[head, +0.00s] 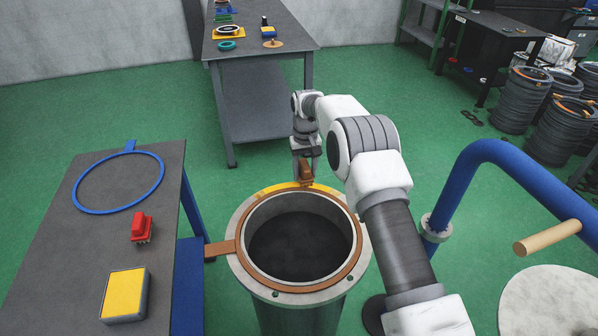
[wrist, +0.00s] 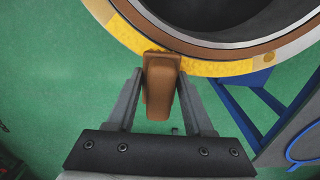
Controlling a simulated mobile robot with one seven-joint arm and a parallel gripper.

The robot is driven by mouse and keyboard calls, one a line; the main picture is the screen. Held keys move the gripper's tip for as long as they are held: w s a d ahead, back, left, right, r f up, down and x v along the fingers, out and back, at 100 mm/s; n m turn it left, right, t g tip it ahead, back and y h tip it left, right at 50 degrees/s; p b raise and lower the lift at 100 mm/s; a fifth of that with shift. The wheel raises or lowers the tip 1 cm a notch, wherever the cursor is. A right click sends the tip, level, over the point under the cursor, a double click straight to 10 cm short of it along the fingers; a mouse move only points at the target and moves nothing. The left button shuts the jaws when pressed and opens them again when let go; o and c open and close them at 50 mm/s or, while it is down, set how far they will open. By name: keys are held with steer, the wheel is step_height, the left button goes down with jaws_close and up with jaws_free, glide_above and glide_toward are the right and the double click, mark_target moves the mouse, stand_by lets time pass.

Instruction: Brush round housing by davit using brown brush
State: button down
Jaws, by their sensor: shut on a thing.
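The round housing (head: 240,269) is an open grey cylinder with a pale flange, standing beside the blue davit (head: 487,150). A brown ring (head: 357,255) with a tab at the left lies on the flange. A yellow patch (head: 275,189) covers the far part of the flange; it also shows in the wrist view (wrist: 215,67). My gripper (head: 305,165) is at the housing's far side, shut on the brown brush (head: 306,176). In the wrist view the brush (wrist: 161,95) sits between both fingers, its front end at the yellow patch. I cannot tell whether it touches.
A near-left table (head: 55,255) holds a blue ring (head: 77,198), a red brush (head: 141,228) and a yellow-topped block (head: 124,295). A far table (head: 268,20) holds small parts. The davit's wooden handle (head: 546,238) juts out at right. Black coils (head: 516,100) stand at far right.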

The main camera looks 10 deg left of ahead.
steer(key=s+d, duration=0.2)
steer(key=d, duration=0.8)
steer(key=shift+b, duration=0.45)
steer(key=d, duration=0.1)
steer(key=s+d, duration=0.1)
steer(key=shift+s+d, duration=0.2)
steer(key=shift+d, duration=0.1)
stand_by(0.5)
step_height(320, 180, up, 6)
steer(key=p, duration=0.3)
stand_by(0.4)
